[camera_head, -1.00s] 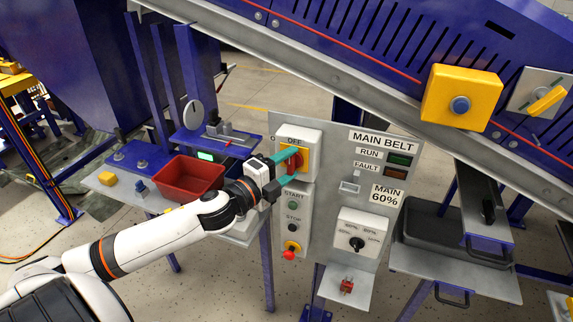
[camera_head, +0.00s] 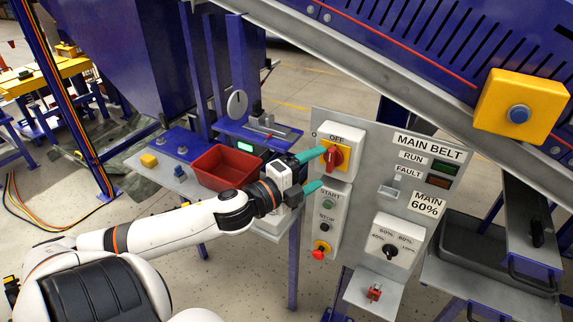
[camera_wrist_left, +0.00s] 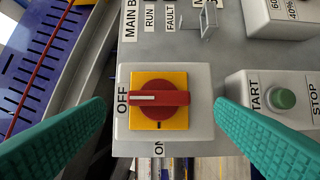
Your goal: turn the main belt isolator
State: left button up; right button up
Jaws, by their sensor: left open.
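The main belt isolator, a red rotary handle (camera_head: 334,156) on a yellow plate in a white box, is at the top left of the grey panel (camera_head: 372,150). In the left wrist view the handle (camera_wrist_left: 159,98) has its white line toward OFF; ON is at the bottom, partly cut off. My left gripper (camera_head: 321,168) is open just in front of the box, its teal fingers apart. In the left wrist view its fingers stand either side of the box, with no visible contact on the handle. My right gripper is not in view.
A speed dial (camera_head: 390,251) is to the right. A red bin (camera_head: 226,168) stands left of the panel. The sloping conveyor frame (camera_head: 400,95) runs above.

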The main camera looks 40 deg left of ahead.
pick_arm(q)
jog(key=s+a+b, duration=0.1)
jog(key=s, duration=0.7)
jog(key=shift+w+a, duration=0.1)
jog(key=shift+a, duration=0.05)
dwell(0.4)
jog(key=a+f+n+g+y+b, duration=0.1)
jog(key=a+f+n+g+y, duration=0.2)
jog(key=a+f, duration=0.5)
jog(key=a+f+n+y+b, duration=0.15)
jog(key=a+f+n, duration=0.25)
jog(key=f, duration=0.7)
jog(key=s+f+n+g+y, duration=0.1)
jog(key=s+f+n+g, duration=0.35)
jog(key=f, duration=1.05)
jog(key=s+f+n+g+y, duration=0.15)
jog(key=s+f, duration=0.55)
jog(key=f, duration=0.7)
jog(key=s+d+f+n+g+h+b, duration=0.2)
jog(key=s+d+f+n+g+h, duration=0.2)
jog(key=s+d+f, duration=1.6)
jog(key=d+f+g, duration=0.3)
jog(key=shift+s+d+f+g, duration=0.15)
jog(key=shift+s+d+g, duration=0.1)
jog(key=shift+s+g, duration=0.15)
